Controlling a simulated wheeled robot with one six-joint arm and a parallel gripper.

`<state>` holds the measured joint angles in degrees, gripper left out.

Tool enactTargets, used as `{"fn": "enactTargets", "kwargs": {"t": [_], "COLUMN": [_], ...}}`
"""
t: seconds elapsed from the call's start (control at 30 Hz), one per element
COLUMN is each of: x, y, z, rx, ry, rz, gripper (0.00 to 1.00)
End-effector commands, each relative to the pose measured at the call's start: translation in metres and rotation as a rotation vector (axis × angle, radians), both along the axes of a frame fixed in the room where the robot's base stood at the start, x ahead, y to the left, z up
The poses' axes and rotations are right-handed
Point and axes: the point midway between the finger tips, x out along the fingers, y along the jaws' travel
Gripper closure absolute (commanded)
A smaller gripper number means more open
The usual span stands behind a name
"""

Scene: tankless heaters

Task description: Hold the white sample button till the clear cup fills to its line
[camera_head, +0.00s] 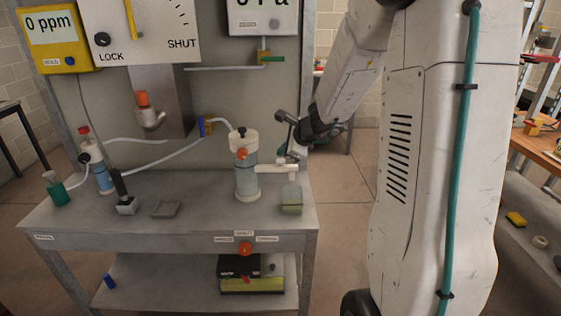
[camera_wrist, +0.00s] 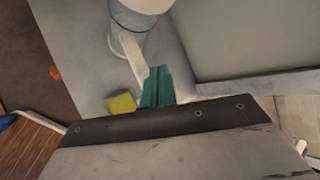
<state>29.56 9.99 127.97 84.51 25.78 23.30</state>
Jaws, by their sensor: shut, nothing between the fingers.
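The clear cup (camera_head: 291,197) stands on the bench under the end of a white spout (camera_head: 274,169). Its lower part looks yellow-green, and its fill line is too small to make out. In the wrist view a yellow-green patch (camera_wrist: 122,103) shows at the cup's place, beside the fingers. The spout comes off a clear cylinder (camera_head: 246,177) with a white cap and pale blue liquid. My gripper (camera_head: 291,152) is shut and empty, just above the spout's outer end. Its teal fingers (camera_wrist: 158,86) overlap the spout in the wrist view. I cannot make out the white button or whether the fingers touch it.
A smaller bottle (camera_head: 103,174) and a green container (camera_head: 57,190) stand at the bench's left. A black-handled tool (camera_head: 125,203) and a grey tray (camera_head: 165,209) lie mid-bench. A hose joins the cylinder at the back.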

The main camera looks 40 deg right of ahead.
Motion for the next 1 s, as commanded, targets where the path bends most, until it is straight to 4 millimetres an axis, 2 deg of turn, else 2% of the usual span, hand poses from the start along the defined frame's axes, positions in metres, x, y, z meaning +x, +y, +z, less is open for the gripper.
{"fn": "enactTargets", "kwargs": {"t": [0.4, 1.0], "x": [0.000, 0.000], "y": [0.000, 0.000], "z": [-0.009, -0.011], "rx": [0.001, 0.000], "ry": [0.001, 0.000], "rz": [0.000, 0.000], "gripper": [1.00, 1.00]}}
